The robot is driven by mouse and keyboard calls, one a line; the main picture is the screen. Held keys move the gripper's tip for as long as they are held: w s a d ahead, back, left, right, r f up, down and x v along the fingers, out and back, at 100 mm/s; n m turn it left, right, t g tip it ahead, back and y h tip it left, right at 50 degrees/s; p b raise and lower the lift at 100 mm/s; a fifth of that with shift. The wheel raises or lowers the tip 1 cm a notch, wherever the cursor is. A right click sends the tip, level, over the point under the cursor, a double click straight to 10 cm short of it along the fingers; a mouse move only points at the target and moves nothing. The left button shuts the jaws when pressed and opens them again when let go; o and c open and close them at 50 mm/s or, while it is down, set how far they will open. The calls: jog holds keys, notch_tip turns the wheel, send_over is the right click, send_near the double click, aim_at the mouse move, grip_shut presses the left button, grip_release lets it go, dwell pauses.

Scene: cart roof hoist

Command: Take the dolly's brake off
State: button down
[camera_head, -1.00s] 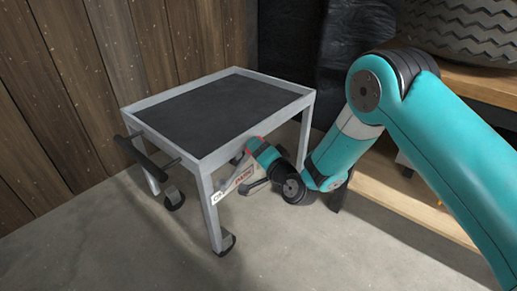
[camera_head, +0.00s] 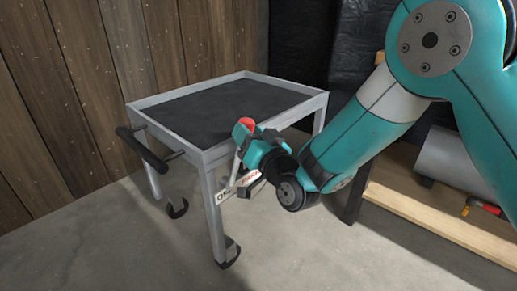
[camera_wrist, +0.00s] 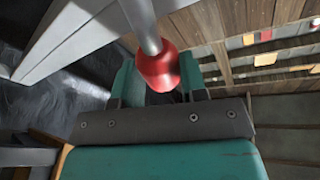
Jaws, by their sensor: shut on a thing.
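The dolly is a grey cart with a dark tray top (camera_head: 165,103) and a black push handle (camera_head: 142,150). Its brake lever is a thin metal rod with a red knob (camera_head: 247,123), standing at the cart's near right side, slightly tilted. The knob shows large in the wrist view (camera_wrist: 158,70). A white plate (camera_head: 238,187) by the lever's lower part reads OFF at its left end and PARK, partly hidden, to the right. My gripper (camera_head: 246,134) is shut on the knob, with one finger on each side of it in the wrist view (camera_wrist: 160,78).
A wooden bench with a lower shelf (camera_head: 425,215) stands at right, holding a grey cylinder (camera_head: 455,160) and an orange-handled tool (camera_head: 487,208). A plank wall (camera_head: 60,90) and black sheeting (camera_head: 300,45) close off the back. The concrete floor in front is clear.

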jog(key=shift+s+a+r+n+y+b, duration=0.15)
jog(key=shift+s+a+n+y+b, duration=0.2)
jog(key=shift+s+a+n+b, duration=0.45)
jog(key=shift+s+a+r+n+y+b, duration=0.15)
jog(key=shift+s+a+n+y+b, duration=0.15)
jog(key=shift+s+n+b, duration=0.55)
jog(key=shift+s+a+r+n+y+b, duration=0.15)
jog(key=shift+s+a+n+y+b, duration=0.3)
jog(key=shift+n+b, duration=0.75)
jog(key=shift+a, duration=0.1)
jog(key=c, duration=0.7)
grip_release()
jog(key=shift+o, duration=0.2)
